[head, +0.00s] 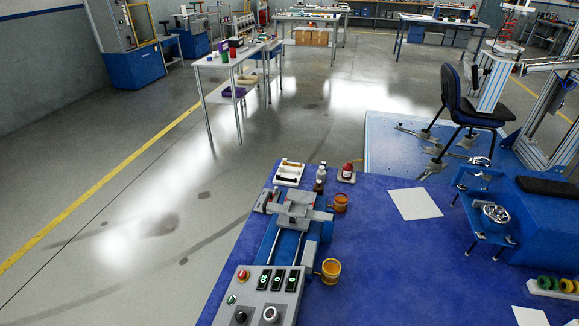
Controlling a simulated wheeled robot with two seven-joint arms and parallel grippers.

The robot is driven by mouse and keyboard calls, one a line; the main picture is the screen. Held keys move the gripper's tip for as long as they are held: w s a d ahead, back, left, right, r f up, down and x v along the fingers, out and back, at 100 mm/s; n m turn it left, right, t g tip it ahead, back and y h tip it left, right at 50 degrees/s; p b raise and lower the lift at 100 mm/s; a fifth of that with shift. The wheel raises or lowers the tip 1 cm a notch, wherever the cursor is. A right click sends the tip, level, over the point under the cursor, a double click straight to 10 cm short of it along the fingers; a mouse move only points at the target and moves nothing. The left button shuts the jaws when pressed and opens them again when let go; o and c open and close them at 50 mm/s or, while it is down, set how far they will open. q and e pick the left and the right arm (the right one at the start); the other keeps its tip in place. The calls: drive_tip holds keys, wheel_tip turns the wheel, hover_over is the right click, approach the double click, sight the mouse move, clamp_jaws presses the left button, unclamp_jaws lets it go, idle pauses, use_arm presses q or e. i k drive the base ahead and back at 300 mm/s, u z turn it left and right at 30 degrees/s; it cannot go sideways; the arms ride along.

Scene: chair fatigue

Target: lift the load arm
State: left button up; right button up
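A dark blue office chair (459,97) stands on a blue platform (388,142) at the right. A test rig with an upright metal frame (548,108) stands beside it at the right edge. A pale, tilted block-like part (493,84) reaches down over the chair seat. A grey horizontal bar (550,66) runs from the frame towards it. One of these looks like the load arm, but I cannot tell which. Whether the pale part touches the seat is unclear. Neither of my grippers is in view.
A blue-topped table (385,262) fills the front, with a grey machine (297,212), a control box (265,296), orange cups and a white sheet (414,204). A small blue fixture (487,218) stands at its right. Open floor lies left; workbenches stand behind.

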sight(298, 209)
drive_tip(key=z, duration=1.2)
drive_tip(key=k, duration=0.75)
drive_tip(key=u, duration=0.1)
